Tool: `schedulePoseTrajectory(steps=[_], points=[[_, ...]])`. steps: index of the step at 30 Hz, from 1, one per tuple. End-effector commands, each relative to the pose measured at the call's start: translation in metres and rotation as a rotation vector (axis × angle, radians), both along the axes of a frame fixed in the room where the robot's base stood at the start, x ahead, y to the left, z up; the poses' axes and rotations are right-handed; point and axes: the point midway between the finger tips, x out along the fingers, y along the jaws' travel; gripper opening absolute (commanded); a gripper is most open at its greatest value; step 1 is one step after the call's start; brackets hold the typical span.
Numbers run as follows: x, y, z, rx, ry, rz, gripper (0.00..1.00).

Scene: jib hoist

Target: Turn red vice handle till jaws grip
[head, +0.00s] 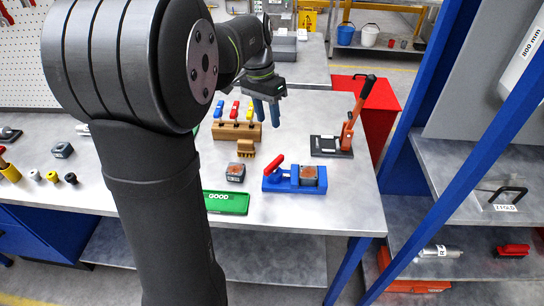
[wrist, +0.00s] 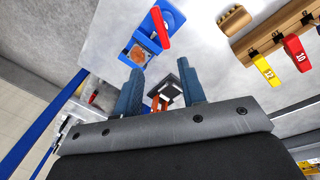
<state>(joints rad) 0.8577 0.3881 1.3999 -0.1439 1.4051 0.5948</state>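The blue vice (head: 283,186) sits on the bench's front right part and also shows at the top of the wrist view (wrist: 172,17). Its red handle (head: 273,167) is at its left end, slanting up; it also shows in the wrist view (wrist: 160,27). A grey block with a brownish top (head: 309,175) sits in the vice at the right; I cannot tell whether the jaws touch it. My gripper (head: 267,110) is above the bench, behind and apart from the vice. In the wrist view its two blue fingers (wrist: 160,68) stand apart with nothing held.
A similar loose block (head: 235,173) and a green GOOD tray (head: 225,203) lie left of the vice. A wooden rack with coloured clips (head: 235,131) and a brown piece (head: 245,149) stand behind. A blue post (head: 440,175) rises right.

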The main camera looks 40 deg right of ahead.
Motion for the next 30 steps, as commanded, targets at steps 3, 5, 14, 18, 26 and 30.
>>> schedulePoseTrajectory(steps=[3,5,14,18,26,30], points=[[-0.016,-0.004,0.018,0.041,-0.089,0.037,0.37],[-0.019,-0.005,0.024,0.052,-0.117,0.054,0.37],[-0.022,-0.004,0.001,0.065,-0.136,0.072,0.37],[-0.022,-0.004,-0.029,0.065,-0.137,0.071,0.37],[-0.022,-0.004,-0.087,0.064,-0.136,0.071,0.37],[-0.021,-0.004,-0.114,0.064,-0.136,0.071,0.37]])
